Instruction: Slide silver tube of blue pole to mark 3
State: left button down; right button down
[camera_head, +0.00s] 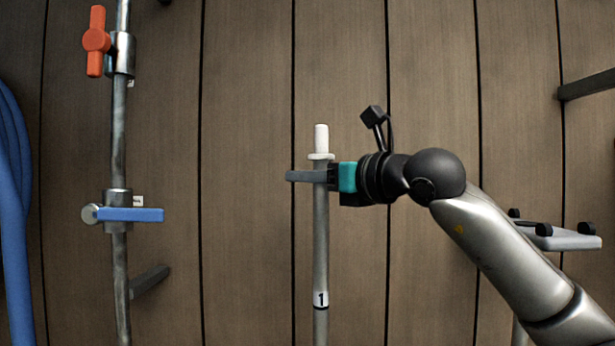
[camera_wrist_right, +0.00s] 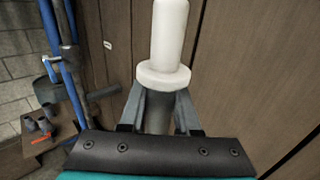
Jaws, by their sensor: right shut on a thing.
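A grey-silver tube (camera_head: 321,245) runs upright in the middle of the head view. It has a white tip and collar (camera_head: 321,140) at its top and a white label with a black "1" (camera_head: 321,299) low down. No blue part of this pole and no mark 3 show. My right gripper (camera_head: 308,176) reaches in from the right and is shut on the tube just below the collar. In the right wrist view the fingers (camera_wrist_right: 160,108) clasp the tube on both sides, under the white collar (camera_wrist_right: 163,75). My left gripper is not in view.
A metal pipe (camera_head: 118,160) with a red-handled valve (camera_head: 96,41) and a blue-handled valve (camera_head: 134,214) stands left. Blue hose (camera_head: 12,200) hangs at the far left. Wooden planks (camera_head: 245,100) lie behind. The wrist view shows a low brown table (camera_wrist_right: 45,150) with small items.

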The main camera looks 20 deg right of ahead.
dwell(0.6)
notch_tip(320, 180, up, 12)
jog(key=p, duration=0.8)
jog(key=shift+r, duration=0.25)
jog(key=c, duration=0.6)
grip_release()
jog(key=shift+f, duration=0.15)
jog(key=shift+s, duration=0.1)
